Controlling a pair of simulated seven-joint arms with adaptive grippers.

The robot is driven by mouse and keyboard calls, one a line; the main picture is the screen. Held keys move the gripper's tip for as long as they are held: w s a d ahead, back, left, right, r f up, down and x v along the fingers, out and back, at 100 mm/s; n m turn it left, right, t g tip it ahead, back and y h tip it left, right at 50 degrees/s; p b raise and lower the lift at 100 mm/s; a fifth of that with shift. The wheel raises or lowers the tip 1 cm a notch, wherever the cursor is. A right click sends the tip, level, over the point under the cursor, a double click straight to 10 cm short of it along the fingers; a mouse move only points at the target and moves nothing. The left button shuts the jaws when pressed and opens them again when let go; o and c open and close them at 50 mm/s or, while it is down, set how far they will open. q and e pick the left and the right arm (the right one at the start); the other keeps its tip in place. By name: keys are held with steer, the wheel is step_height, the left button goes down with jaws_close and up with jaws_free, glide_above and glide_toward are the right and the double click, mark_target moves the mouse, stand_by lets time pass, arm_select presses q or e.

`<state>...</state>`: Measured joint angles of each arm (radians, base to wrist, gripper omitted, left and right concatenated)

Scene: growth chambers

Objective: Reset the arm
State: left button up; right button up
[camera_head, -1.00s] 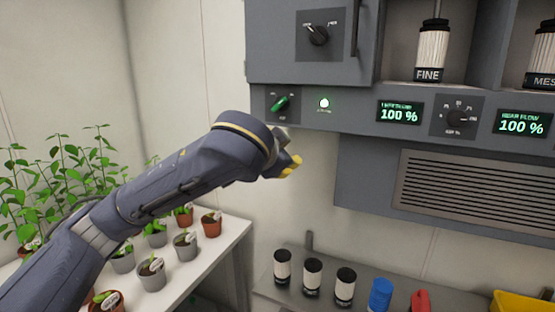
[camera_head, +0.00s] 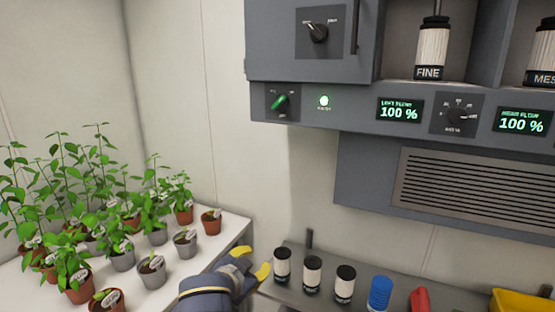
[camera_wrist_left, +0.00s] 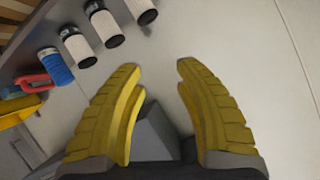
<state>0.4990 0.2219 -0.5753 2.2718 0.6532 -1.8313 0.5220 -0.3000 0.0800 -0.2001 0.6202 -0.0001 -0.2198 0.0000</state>
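My left gripper (camera_head: 252,262) is low in the head view, between the plant table and the shelf with bottles. Its two yellow fingers are spread apart with nothing between them. In the left wrist view, the gripper (camera_wrist_left: 158,75) also shows open and empty, with a pale surface beyond the fingertips. Most of my left arm is below the head view's lower edge. My right gripper is not seen.
A white table (camera_head: 226,243) with several potted plants stands at left. A grey control panel (camera_head: 350,105) with dials and a lit green lamp hangs above.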

arm_select(q)
steer(key=s+a+f+n+y, duration=0.1)
steer(key=s+a+f, duration=0.2)
steer(key=f, duration=0.2)
steer(key=s+a+f+y, duration=0.1)
steer(key=s+a+f, duration=0.25)
steer(key=f, duration=0.25)
steer(key=s+a+f+g+y, duration=0.2)
steer(key=s+a+f, duration=0.35)
steer(key=s, duration=0.25)
steer(key=s+a+f+n+g+y, duration=0.1)
steer(key=s+a+f+y, duration=0.1)
steer(key=s+a+f, duration=0.45)
steer(key=s+a+f+g+y, duration=0.25)
steer(key=s+a, duration=0.45)
steer(key=s, duration=0.4)
steer(key=s+d+f+g+h, duration=0.1)
steer(key=d+f+h, duration=0.15)
steer(key=f, duration=1.25)
steer(key=s+d+f+g+h, duration=0.1)
steer(key=d+f, duration=0.3)
steer(key=f, duration=1.1)
steer(key=s+f+n+g+h, duration=0.1)
steer(key=s+f+n+g, duration=0.2)
steer(key=s+f, duration=1.8)
steer(key=shift+s+f, duration=0.4)
steer(key=shift+f, duration=0.1)
steer(key=shift+a, duration=0.1)
